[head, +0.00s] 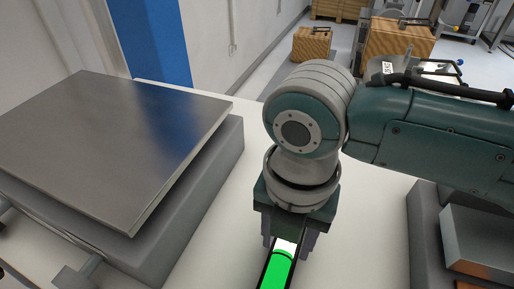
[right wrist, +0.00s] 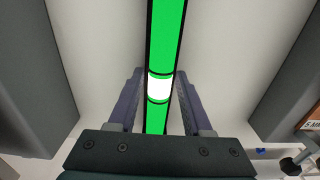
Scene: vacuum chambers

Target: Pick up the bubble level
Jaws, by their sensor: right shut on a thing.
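The bubble level is a long green bar with black edges and a white bubble section. In the head view the bubble level (head: 276,272) shows at the bottom edge, and its near end is cut off. My right gripper (head: 289,247) points down over the level with a finger on each side, shut on it. In the right wrist view the level (right wrist: 166,35) runs between the fingers of the right gripper (right wrist: 160,80), near its white section. I cannot tell whether the level touches the table. My left gripper is not in view.
A large metal plate (head: 105,135) on a grey block stands on the white table (head: 222,215) at left. Another grey block (head: 432,240) with a metal part stands at right. Wooden crates (head: 312,44) are on the floor behind. Bare tabletop lies between the blocks.

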